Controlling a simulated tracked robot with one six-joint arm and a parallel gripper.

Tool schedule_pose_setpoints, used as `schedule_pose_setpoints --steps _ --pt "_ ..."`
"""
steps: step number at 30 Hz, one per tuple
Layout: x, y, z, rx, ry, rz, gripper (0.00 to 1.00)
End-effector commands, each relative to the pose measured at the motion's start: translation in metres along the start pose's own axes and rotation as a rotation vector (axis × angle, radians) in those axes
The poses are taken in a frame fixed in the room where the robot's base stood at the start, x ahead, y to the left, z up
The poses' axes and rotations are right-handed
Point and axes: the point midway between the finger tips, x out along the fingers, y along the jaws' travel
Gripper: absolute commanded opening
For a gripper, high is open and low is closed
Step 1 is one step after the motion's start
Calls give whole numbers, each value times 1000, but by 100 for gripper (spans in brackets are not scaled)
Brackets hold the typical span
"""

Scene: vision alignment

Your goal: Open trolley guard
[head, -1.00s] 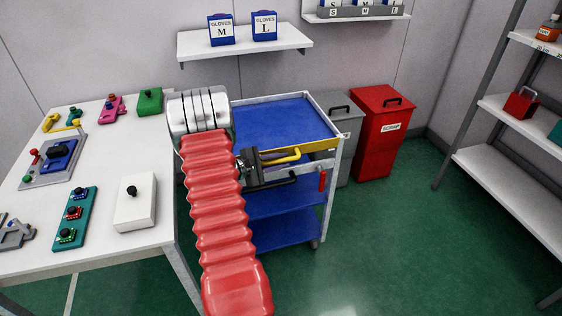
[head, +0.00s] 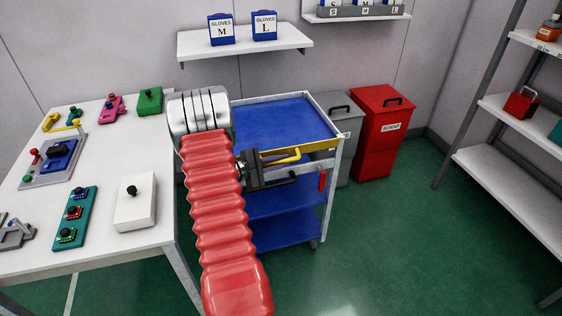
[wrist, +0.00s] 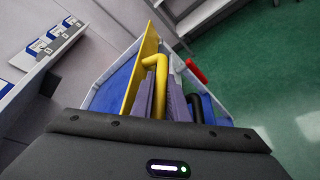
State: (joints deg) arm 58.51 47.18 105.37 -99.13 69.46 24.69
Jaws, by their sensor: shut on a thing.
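The blue and white trolley (head: 335,132) stands to the right of the table. Its yellow guard (head: 318,147) runs along the upper front edge and shows in the wrist view (wrist: 142,65) as a yellow panel. A bent yellow handle (head: 283,159) sticks out from the guard towards me; in the wrist view the handle (wrist: 161,72) lies at my fingers. My gripper (head: 264,170) is shut on this handle, in front of the trolley. In the wrist view my grey fingers (wrist: 164,102) partly hide the handle.
The white table (head: 105,160) with several devices is at left. Grey and red bins (head: 378,130) stand behind right. Green floor is free at right.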

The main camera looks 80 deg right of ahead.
Motion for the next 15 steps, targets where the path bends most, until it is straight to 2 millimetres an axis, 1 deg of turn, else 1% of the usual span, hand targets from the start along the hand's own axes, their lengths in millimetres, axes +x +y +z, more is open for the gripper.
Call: schedule_pose_setpoints --steps 8,15 --pt "0 -9 -1 119 -1 51 0" --pt "1 -19 -2 279 -3 119 0"
